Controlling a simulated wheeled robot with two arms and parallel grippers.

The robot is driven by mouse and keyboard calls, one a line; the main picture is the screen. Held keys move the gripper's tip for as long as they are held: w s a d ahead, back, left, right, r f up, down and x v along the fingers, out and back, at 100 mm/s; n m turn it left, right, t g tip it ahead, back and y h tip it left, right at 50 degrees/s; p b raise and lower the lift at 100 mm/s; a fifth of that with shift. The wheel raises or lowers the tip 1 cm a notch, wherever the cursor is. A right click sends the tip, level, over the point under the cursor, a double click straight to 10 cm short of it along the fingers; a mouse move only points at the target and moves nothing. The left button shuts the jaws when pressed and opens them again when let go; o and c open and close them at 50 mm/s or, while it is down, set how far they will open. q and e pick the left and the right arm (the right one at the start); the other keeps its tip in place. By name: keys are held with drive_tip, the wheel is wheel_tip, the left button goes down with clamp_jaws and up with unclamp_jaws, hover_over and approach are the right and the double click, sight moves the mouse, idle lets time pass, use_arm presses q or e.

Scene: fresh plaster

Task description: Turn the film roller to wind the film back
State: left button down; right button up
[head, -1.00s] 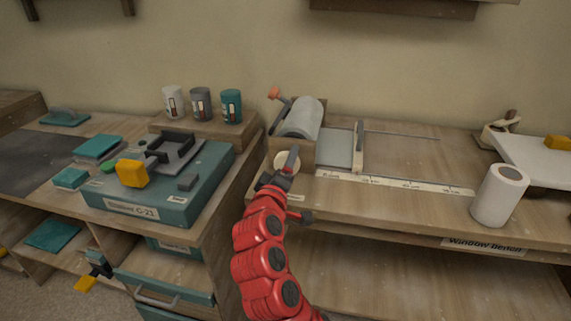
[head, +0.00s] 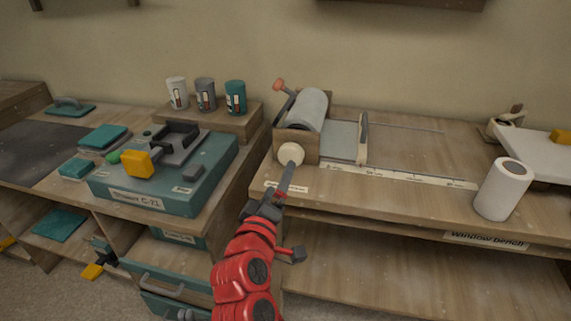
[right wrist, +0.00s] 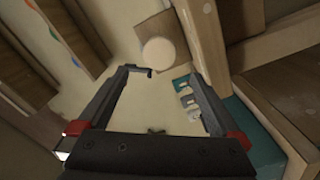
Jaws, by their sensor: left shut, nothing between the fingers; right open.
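The film roller is a wooden box (head: 293,145) on the bench with a pale grey roll (head: 309,107) on top. A round cream knob (head: 291,152) is on its front end. It also shows in the right wrist view (right wrist: 163,54). A lever with an orange end (head: 278,85) rises at the back left. A grey sheet (head: 340,138) lies right of the box. My right gripper (head: 290,168) is open and empty, just below the knob in the head view. In the right wrist view its fingers (right wrist: 168,78) are apart, with the knob beyond them; contact is unclear.
A teal machine (head: 150,200) stands on the left counter, with three cups (head: 205,94) on a riser behind. A ruler strip (head: 400,174) runs along the bench. A white roll (head: 503,190) stands at the right. The bench between them is mostly clear.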

drive_tip(key=v, duration=0.6)
drive_tip(key=shift+s, duration=0.25)
drive_tip(key=shift+a, duration=0.1)
